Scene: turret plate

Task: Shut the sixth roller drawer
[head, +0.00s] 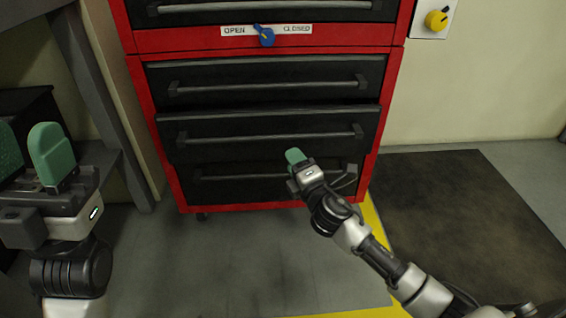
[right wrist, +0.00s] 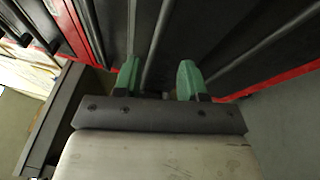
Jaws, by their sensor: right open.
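The red cabinet (head: 140,100) holds black drawers with long bar handles. Three drawers show in full below the OPEN/CLOSED label in the head view: an upper one (head: 250,72), a middle one (head: 230,122) and a lowest one (head: 230,187). The middle drawer seems to stand out a little from the cabinet front; how far I cannot tell. My right gripper (head: 295,158) is open and empty, in front of the lower drawers, hiding part of them. In the right wrist view its fingers (right wrist: 160,80) are apart, with handle bars beyond. My left gripper (head: 28,150) is open and empty at the left.
A blue knob (head: 265,36) sits on the label, its pointer between the two words. A yellow knob (head: 437,19) is on the wall at the right. A grey table frame (head: 95,90) stands left of the cabinet. A dark mat (head: 460,210) lies right; the floor in front is clear.

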